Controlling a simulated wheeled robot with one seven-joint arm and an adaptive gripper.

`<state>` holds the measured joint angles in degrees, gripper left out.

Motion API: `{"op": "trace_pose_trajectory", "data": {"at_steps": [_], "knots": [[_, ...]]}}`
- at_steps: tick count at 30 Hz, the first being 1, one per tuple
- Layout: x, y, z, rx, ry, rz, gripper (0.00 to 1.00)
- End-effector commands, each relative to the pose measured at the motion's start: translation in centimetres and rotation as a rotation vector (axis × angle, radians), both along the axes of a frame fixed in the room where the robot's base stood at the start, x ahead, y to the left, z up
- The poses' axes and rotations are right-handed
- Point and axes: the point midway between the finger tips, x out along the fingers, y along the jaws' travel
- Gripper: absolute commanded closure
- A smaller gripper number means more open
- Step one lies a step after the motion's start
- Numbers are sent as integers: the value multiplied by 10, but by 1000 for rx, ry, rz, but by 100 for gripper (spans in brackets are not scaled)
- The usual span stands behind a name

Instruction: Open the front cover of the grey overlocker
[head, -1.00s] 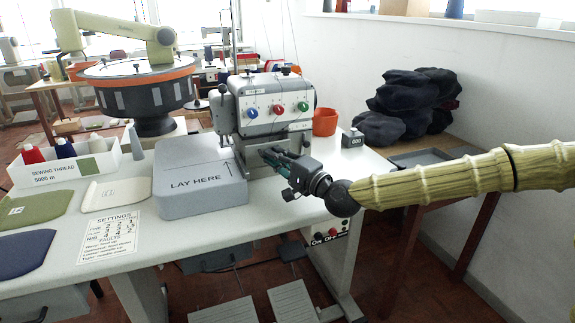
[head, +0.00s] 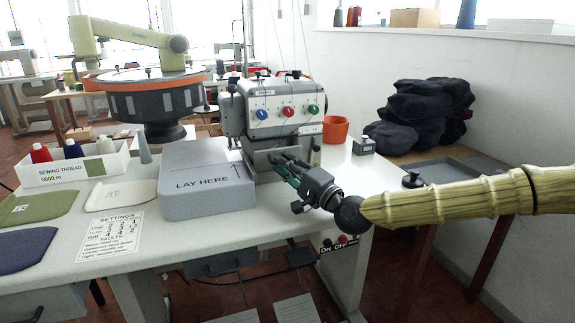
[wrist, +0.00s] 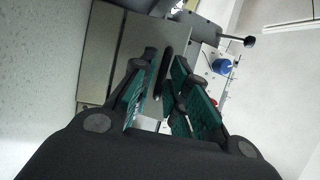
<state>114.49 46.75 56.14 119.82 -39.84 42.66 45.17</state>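The grey overlocker (head: 283,112) stands on the white table, with blue, red and green dials on its face. Its front cover (head: 258,160) is the plain grey panel low on the machine; it also shows in the wrist view (wrist: 138,48) and looks closed. A dark bar handle (wrist: 165,65) stands out from the cover. My gripper (head: 280,160) is in front of the cover and hides part of it in the head view. In the wrist view my gripper (wrist: 164,82) has its green-padded fingers apart, one on each side of the handle. I cannot tell whether either pad touches it.
A grey "LAY HERE" block (head: 205,182) stands close left of the machine. An orange pot (head: 335,130) and a small grey counter box (head: 363,146) stand to its right. A thread tray (head: 75,165) is at the far left. Dark cloth is piled (head: 425,110) behind my arm.

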Motion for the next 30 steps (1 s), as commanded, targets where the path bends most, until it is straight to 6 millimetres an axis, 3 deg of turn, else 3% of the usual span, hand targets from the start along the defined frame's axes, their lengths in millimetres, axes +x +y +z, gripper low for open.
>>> {"op": "trace_pose_trajectory", "data": {"at_steps": [14, 30], "knots": [[-4, -4, 1, 0, -5, -1, 71], [-63, -53, -15, 2, -4, -3, 71]]}}
